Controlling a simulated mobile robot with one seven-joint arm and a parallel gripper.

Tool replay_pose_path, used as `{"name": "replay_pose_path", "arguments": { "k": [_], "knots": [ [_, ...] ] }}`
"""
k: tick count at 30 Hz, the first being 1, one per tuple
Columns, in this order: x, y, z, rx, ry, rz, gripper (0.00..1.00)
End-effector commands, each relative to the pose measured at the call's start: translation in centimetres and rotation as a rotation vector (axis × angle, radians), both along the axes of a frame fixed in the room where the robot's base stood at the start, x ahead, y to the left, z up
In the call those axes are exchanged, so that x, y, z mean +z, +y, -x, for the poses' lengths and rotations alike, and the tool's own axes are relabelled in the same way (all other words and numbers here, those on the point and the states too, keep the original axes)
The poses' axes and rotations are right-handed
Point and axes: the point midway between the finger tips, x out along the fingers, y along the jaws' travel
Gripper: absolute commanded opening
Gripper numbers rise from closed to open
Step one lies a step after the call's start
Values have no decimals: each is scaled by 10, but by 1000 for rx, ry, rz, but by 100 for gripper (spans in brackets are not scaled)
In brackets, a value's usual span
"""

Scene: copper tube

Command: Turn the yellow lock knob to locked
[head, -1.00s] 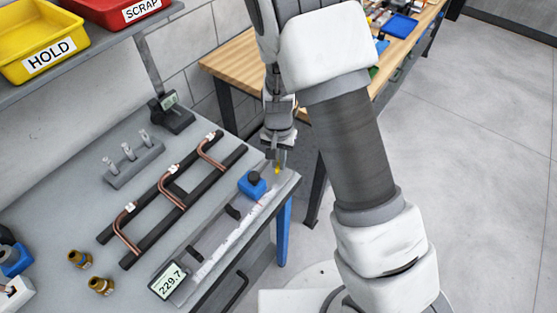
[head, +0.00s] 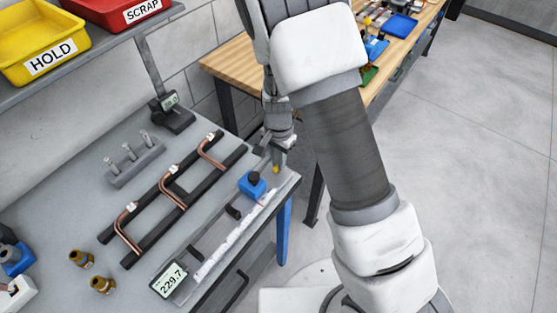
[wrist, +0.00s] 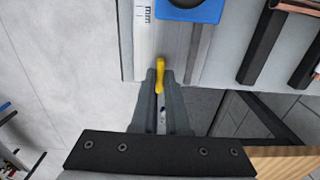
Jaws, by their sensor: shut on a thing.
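The yellow lock knob (wrist: 160,76) is a small lever at the end of the measuring rail (wrist: 147,60), close to the blue slider block (wrist: 192,8) in the wrist view. My gripper (wrist: 160,84) is shut on the knob, with a finger on each side of it. In the wrist view the knob stands nearly upright in the picture, along the rail. In the head view the knob (head: 276,170) shows as a small yellow spot under my gripper (head: 272,164), to the right of the blue block (head: 252,185). Its lower part is hidden between the fingers.
The rail's display (head: 170,281) reads 229.7. A black rack (head: 128,259) with bent copper tubes (head: 165,189) lies to the left of the rail. Brass fittings (head: 103,285) and a pin block (head: 135,164) stand farther left. The bench edge is right beside the knob.

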Motion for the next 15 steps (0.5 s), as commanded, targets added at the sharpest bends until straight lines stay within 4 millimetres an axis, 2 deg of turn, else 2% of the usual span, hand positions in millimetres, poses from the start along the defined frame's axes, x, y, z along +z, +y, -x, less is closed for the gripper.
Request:
{"name": "replay_pose_path", "arguments": {
  "k": [5,6,10,15],
  "knots": [
    [1,0,-1,-2,-2,-1,0],
    [1,0,-1,-2,-2,-1,20],
    [0,0,-1,-2,-1,0,42],
    [0,0,0,-1,-1,-1,42]
  ]
}}
